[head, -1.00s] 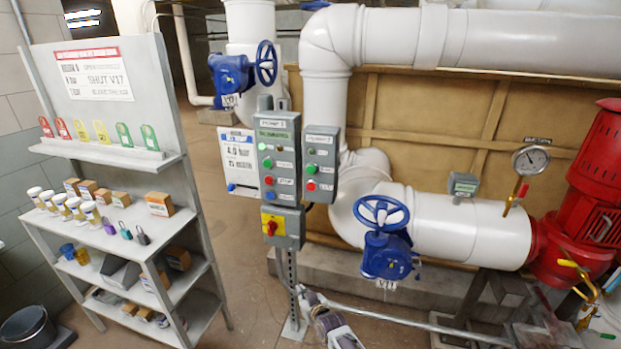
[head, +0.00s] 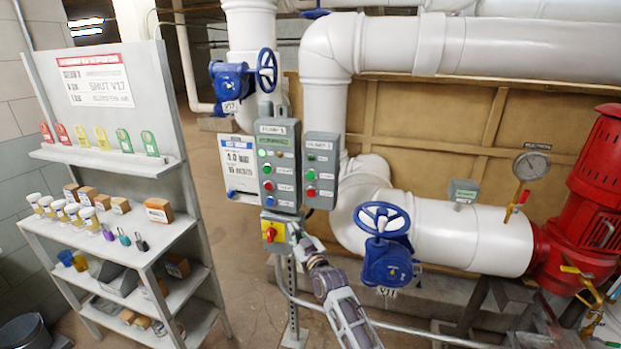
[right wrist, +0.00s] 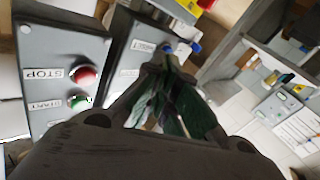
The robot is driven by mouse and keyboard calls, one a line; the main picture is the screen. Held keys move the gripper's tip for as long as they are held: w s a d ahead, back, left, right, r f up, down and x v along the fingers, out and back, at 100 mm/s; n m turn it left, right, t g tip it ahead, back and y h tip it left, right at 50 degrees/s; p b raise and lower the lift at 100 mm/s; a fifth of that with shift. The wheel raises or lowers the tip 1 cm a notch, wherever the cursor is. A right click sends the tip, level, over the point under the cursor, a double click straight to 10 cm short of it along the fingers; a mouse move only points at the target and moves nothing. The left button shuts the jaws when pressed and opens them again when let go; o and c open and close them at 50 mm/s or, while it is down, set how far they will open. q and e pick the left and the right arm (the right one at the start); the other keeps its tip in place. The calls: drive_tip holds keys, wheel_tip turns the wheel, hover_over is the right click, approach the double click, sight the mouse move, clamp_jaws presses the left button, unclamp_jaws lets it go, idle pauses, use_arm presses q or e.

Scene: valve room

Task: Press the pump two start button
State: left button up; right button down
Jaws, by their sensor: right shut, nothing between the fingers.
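The pump two box (head: 322,160) is the smaller grey box at the right of the control post. Its green start button (head: 311,175) sits above its red stop button (head: 311,191). In the right wrist view, tilted and upside down, the start button (right wrist: 77,101) and the red stop button (right wrist: 84,76) are at left. My right gripper (head: 298,240) is shut and empty, below the pump two box and beside the yellow and red switch. Its dark fingers (right wrist: 172,62) are apart from the start button in the right wrist view. My left gripper is not in view.
The larger pump one box (head: 279,165) stands close at the left, with a lit green lamp and several buttons. The yellow switch plate (head: 272,233) is below it. A blue handwheel valve (head: 384,240) is close at the right. A shelf rack (head: 110,215) stands farther left.

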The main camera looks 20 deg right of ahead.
sight(311, 175)
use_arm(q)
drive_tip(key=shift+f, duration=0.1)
use_arm(e)
drive_tip(key=s+r+n+t, duration=0.1)
drive_tip(key=r, duration=0.7)
drive_tip(key=s+r+n+t, duration=0.2)
drive_tip(key=r, duration=0.6)
drive_tip(key=shift+s+d+r+y, duration=0.2)
drive_tip(key=shift+s+d+y, duration=0.05)
drive_tip(key=shift+d+y, duration=0.05)
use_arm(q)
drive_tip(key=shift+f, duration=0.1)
use_arm(e)
drive_tip(key=shift+w+d, duration=0.1)
drive_tip(key=shift+w, duration=0.1)
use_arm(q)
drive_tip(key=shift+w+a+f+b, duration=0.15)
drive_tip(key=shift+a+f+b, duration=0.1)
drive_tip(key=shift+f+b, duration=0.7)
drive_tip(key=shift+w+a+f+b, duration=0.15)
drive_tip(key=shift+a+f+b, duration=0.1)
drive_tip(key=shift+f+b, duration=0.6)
use_arm(e)
drive_tip(key=shift+w+d, duration=0.8)
drive_tip(key=shift+w, duration=0.35)
drive_tip(key=shift+w+d, duration=0.75)
drive_tip(key=shift+w, duration=0.45)
drive_tip(key=shift+w+d, duration=0.8)
drive_tip(key=shift+w, duration=0.35)
